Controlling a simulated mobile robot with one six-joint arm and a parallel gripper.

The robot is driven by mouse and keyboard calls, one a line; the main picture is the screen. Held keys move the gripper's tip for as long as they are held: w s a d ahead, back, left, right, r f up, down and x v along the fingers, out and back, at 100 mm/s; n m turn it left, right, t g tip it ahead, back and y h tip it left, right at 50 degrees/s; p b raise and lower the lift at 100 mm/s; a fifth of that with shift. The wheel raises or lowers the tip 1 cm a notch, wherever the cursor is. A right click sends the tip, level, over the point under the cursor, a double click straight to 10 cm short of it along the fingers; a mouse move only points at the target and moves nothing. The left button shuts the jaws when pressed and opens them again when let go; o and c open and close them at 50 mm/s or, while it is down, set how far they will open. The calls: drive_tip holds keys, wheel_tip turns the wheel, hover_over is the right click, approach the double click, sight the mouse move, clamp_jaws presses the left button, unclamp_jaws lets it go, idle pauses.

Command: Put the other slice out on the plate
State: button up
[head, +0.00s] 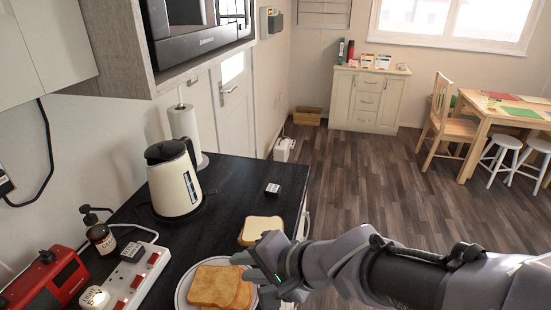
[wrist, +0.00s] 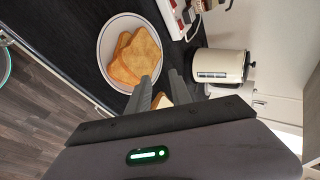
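A white plate (head: 183,292) lies on the dark counter with two browned slices of toast (head: 214,285) overlapping on it. The plate (wrist: 103,44) and its toast (wrist: 136,57) also show in the wrist view. Another, paler slice (head: 262,229) lies flat on the counter just beyond the plate. My gripper (head: 250,264) is over the plate's right edge, near this slice. In the wrist view my gripper's fingers (wrist: 160,88) stand apart with nothing held between their tips. The paler slice (wrist: 161,102) shows behind them, mostly hidden by the gripper body.
A cream kettle (head: 174,184) stands farther back on the counter, with a paper towel roll (head: 186,127) behind it. A white power strip (head: 137,278), a red toaster-like appliance (head: 45,283) and a pump bottle (head: 101,237) are at left.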

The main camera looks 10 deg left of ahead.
wheel_tip(320, 180, up, 8)
drive_tip(key=s+d+p, duration=0.1)
drive_tip(key=d+p, duration=0.1)
drive_tip(key=p, duration=0.5)
drive_tip(key=s+d+h+b, duration=0.1)
drive_tip(key=s+d+h, duration=0.2)
drive_tip(key=d, duration=0.6)
drive_tip(key=s+d+t+h+b, duration=0.1)
drive_tip(key=s+d+h, duration=0.3)
drive_tip(key=d, duration=0.6)
drive_tip(key=shift+s+d+n+t, duration=0.15)
drive_tip(key=shift+s+n+t, duration=0.15)
drive_tip(key=shift+s, duration=0.5)
